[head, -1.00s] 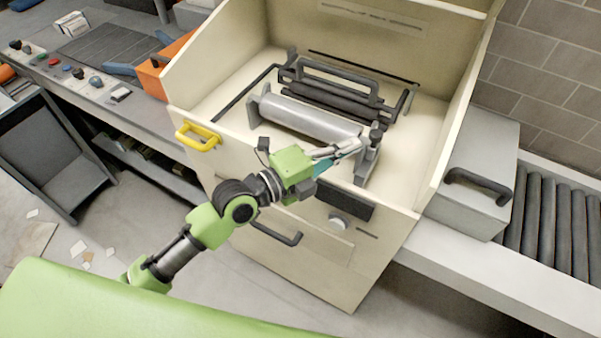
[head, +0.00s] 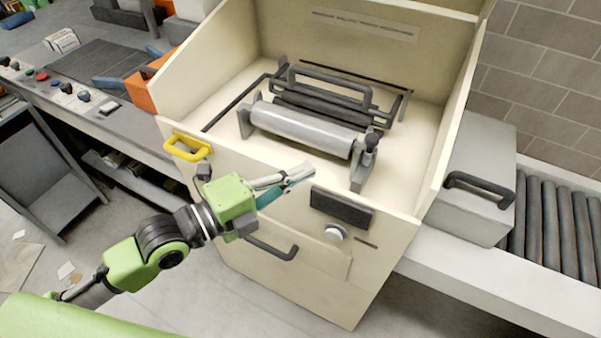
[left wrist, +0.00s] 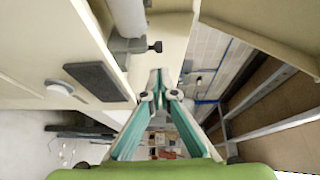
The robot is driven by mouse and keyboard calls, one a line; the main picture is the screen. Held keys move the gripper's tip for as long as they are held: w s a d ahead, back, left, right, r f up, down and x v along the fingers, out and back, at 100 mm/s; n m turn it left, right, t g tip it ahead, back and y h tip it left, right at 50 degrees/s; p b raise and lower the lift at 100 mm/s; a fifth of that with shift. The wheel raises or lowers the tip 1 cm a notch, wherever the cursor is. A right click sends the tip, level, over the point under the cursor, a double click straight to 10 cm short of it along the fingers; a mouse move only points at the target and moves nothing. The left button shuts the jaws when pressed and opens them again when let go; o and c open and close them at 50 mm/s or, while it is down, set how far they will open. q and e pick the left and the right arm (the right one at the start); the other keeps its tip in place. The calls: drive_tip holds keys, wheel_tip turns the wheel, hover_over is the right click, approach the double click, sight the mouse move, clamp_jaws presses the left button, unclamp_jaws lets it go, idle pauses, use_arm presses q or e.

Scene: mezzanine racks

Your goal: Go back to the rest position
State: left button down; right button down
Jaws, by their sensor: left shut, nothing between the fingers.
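My left gripper (head: 303,173) is shut and empty. In the head view its arm comes in from the lower left, and the fingertips show in front of the cream machine's front panel, below the roller. In the left wrist view the closed fingers (left wrist: 159,88) meet at the middle, with teal inner faces and nothing between them. The cream machine (head: 300,240) holds a grey roller (head: 300,128) and a dark bar with a handle (head: 325,88). My right gripper is not in view.
A yellow handle (head: 187,147) sits on the machine's left front edge, near my arm. A dark drawer handle (head: 270,247) is below. A grey box (head: 475,190) and a roller conveyor (head: 560,220) stand at right. A control panel (head: 75,88) is at left. Floor shows at lower left.

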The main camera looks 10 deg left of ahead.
use_arm(q)
drive_tip(key=s+a+f+n+g+y, duration=0.2)
drive_tip(key=s+a+f+n+y, duration=0.15)
drive_tip(key=f+n, duration=0.4)
drive_tip(key=s+a+f+n+g+y, duration=0.2)
drive_tip(key=s+f+n+y, duration=0.15)
drive_tip(key=f+n, duration=0.45)
drive_tip(key=s+a+f+n+g+y, duration=0.5)
drive_tip(key=s+a+f+n, duration=0.4)
drive_tip(key=s, duration=0.3)
wheel_tip(320, 180, down, 26)
drive_tip(key=d+r+g, duration=0.1)
drive_tip(key=s+a+f+g+b, duration=0.1)
drive_tip(key=s+a+f, duration=0.1)
drive_tip(key=s+f, duration=1.6)
drive_tip(key=shift+s+a+f, duration=0.3)
drive_tip(key=shift+a+f, duration=0.05)
drive_tip(key=shift+a, duration=0.05)
